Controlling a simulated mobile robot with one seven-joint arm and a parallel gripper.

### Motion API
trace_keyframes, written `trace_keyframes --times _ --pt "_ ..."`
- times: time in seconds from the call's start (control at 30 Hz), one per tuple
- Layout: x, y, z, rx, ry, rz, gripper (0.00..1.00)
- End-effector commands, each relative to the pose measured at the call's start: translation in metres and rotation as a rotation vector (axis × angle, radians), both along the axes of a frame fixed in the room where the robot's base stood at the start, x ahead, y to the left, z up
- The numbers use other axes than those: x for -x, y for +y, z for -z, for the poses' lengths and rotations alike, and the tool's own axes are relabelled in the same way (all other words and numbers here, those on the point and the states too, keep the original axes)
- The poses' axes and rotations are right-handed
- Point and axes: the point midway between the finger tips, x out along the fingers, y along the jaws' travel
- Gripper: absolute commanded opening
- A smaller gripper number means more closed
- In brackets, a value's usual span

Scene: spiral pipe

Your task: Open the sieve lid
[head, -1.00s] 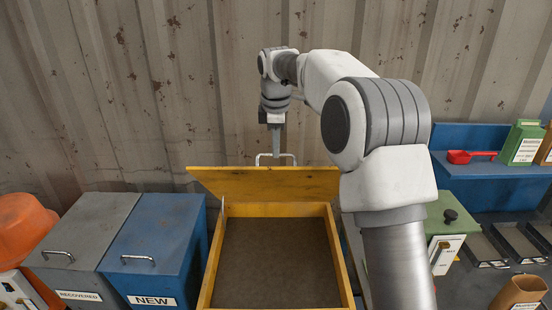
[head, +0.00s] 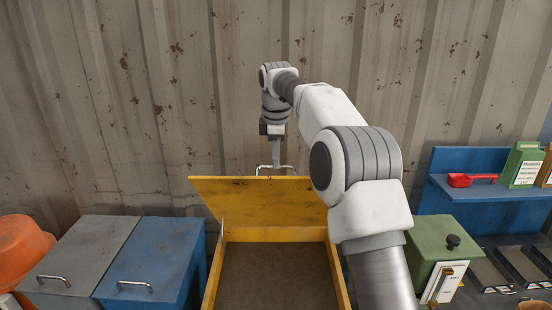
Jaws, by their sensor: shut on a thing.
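The yellow sieve lid (head: 262,208) stands tilted up at the back of the yellow sieve box (head: 216,272), which shows a dark, flat inside (head: 270,275). The lid's metal handle (head: 262,168) sticks up at its top edge. My gripper (head: 276,165) points down at the handle and is shut on it. The fingertips are small here and partly hidden by the handle and lid. My arm reaches in from the right and covers the lid's right end.
A grey bin (head: 85,252) and a blue bin (head: 155,255) stand left of the sieve, with an orange container (head: 20,247) beyond. A green box (head: 440,248) with a black knob and a blue shelf (head: 480,190) holding a red scoop (head: 470,180) are at right. A corrugated wall stands close behind.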

Motion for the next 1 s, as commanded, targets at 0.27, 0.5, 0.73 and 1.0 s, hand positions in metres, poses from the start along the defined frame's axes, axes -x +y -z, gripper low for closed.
trace_keyframes --times 0.27,0.5,0.73,1.0 --pt "-0.004 -0.004 0.017 0.009 0.012 0.005 0.43" --pt "-0.003 -0.002 0.013 0.005 0.01 0.002 0.43" --pt "0.0 -0.001 -0.003 0.003 0.006 0.001 0.43" --pt "0.011 0.0 -0.055 0.004 0.005 0.001 0.43"
